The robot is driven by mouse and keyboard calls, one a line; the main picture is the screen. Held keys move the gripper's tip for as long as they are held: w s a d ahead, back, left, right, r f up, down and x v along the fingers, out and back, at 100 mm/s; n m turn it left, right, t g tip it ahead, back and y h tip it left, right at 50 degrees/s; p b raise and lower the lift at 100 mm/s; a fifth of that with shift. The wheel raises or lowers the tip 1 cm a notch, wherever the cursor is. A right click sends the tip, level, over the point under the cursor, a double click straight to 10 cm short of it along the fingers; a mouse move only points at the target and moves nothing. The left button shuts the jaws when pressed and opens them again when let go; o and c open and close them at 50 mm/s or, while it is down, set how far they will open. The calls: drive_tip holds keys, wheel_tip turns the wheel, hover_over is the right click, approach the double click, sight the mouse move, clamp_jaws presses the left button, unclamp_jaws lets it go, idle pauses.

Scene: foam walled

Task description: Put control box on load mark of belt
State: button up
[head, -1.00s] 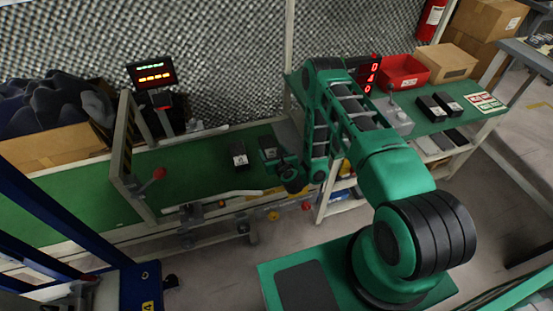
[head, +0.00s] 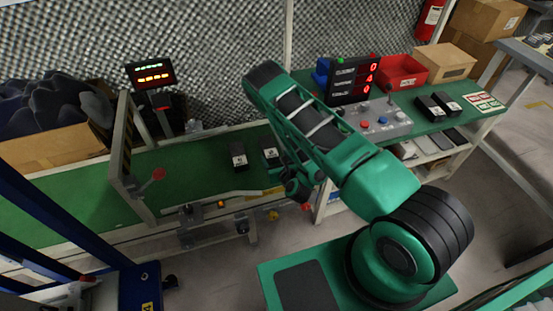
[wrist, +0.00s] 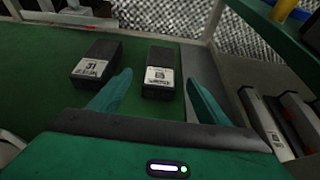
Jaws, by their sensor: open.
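Two black boxes with white labels lie on the green belt (head: 190,160). The right box (head: 270,150) is also in the wrist view (wrist: 160,72), framed between my fingers but lying beyond them. The left box (head: 238,157) also shows in the wrist view (wrist: 96,62), left of the fingers. My gripper (wrist: 160,88) is open and empty, with a finger to each side. In the head view my gripper (head: 295,185) is near the belt's front edge, partly hidden by my arm. I cannot make out the load mark.
A barrier post with a red knob (head: 159,174) stands at the belt's left. On the right bench are a button panel (head: 380,122), a red bin (head: 402,72) and more black boxes (head: 438,106). A lit display (head: 152,74) stands behind the belt.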

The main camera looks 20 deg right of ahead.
drive_tip(key=shift+r, duration=0.1)
drive_tip(key=w+a+r+n+y, duration=0.2)
drive_tip(key=w+a+r+n, duration=0.15)
drive_tip(key=r+n, duration=0.2)
drive_tip(key=s+d+r+n+g+y, duration=0.1)
drive_tip(key=d+r+n+g, duration=0.1)
drive_tip(key=r+n, duration=0.6)
drive_tip(key=s+d+r+n+g+y, duration=0.1)
drive_tip(key=d+r+n+g, duration=0.15)
drive_tip(key=r+n, duration=0.55)
drive_tip(key=s+d+r+n+g+h, duration=0.2)
drive_tip(key=s+d+r+n+g, duration=0.1)
drive_tip(key=s+d+r, duration=0.55)
drive_tip(key=s+d+r+n+g+h, duration=0.25)
drive_tip(key=s+d+r, duration=0.3)
drive_tip(key=s, duration=0.65)
drive_tip(key=s+d+r+n+g, duration=0.1)
drive_tip(key=s+r, duration=0.2)
drive_tip(key=s, duration=0.7)
drive_tip(key=s+d+r+n+g, duration=0.1)
drive_tip(key=s+r, duration=0.3)
drive_tip(key=s, duration=0.6)
drive_tip(key=shift+s+d+r+n+g+y, duration=0.15)
drive_tip(key=shift+s+d+n+g+y, duration=0.15)
drive_tip(key=shift+g, duration=0.4)
drive_tip(key=shift+w, duration=0.1)
